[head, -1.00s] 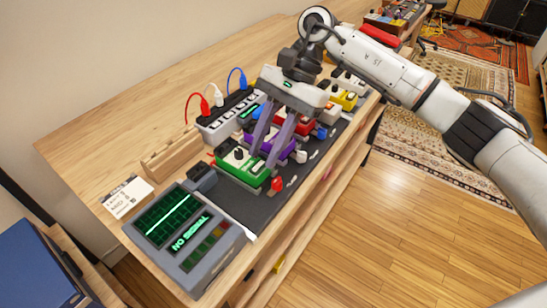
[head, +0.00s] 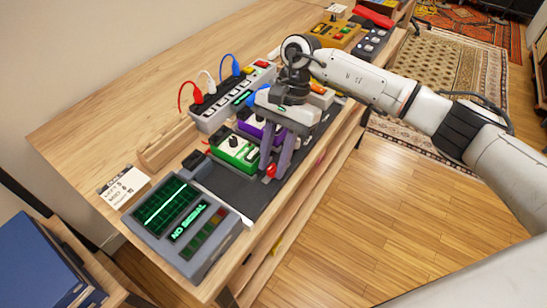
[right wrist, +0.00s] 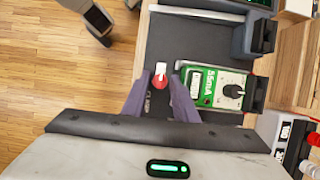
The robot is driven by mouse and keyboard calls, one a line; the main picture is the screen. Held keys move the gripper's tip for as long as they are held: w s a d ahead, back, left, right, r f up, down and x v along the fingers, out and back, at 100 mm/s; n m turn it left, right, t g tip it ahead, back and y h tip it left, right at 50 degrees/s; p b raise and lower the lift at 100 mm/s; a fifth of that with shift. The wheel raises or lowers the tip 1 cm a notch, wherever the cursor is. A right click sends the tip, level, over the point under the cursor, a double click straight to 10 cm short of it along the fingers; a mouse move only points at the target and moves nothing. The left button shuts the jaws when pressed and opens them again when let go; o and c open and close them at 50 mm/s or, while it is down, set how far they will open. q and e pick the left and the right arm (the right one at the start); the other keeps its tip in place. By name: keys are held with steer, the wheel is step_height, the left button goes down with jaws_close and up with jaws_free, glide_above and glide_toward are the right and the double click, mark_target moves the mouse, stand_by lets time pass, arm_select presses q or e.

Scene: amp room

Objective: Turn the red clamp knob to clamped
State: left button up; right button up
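The red clamp knob (head: 271,170) sits at the front edge of the dark pedal board, beside the green pedal (head: 238,150). In the right wrist view the red knob (right wrist: 160,82) has a white, pale piece on its far side. My right gripper (head: 273,174) points down over the board's front edge. In the right wrist view its fingertips (right wrist: 160,75) are on either side of the knob, apart, with thin gaps showing. The fingers partly hide the knob in the head view. My left gripper is not in view.
A grey display unit (head: 190,228) reading "NO SIGNAL" stands at the board's near end. A power strip (head: 228,100) with red, white and blue plugs runs behind the pedals. A purple pedal (head: 250,125) stands beyond the green one. Floor lies clear on the right.

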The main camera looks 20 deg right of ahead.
jaws_close()
